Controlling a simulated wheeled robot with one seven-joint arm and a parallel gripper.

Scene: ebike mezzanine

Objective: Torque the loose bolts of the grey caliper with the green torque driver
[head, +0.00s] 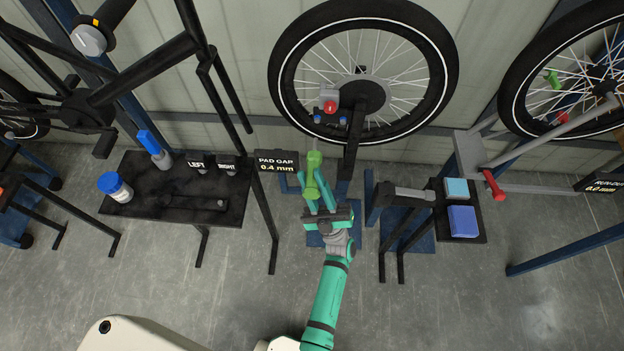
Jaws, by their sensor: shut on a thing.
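The grey caliper (327,94) sits beside the hub of the middle wheel, left of the dark fork leg. A red knob (330,107) is on it, and two small blue parts, left (317,118) and right (343,119), show below it; they look like its bolts. My gripper (316,189) is shut on the green torque driver (314,160), below the caliper in the picture. The driver points up, and its thin shaft ends near the left blue part. I cannot tell whether the tip touches it.
A "PAD GAP 0.4 mm" sign (277,162) stands close left of the driver. A dark bench (150,190) at left holds a blue-capped jar (115,187), a blue-topped bottle (154,148) and a dark bar (190,202). A small shelf (467,228) with blue boxes is at right.

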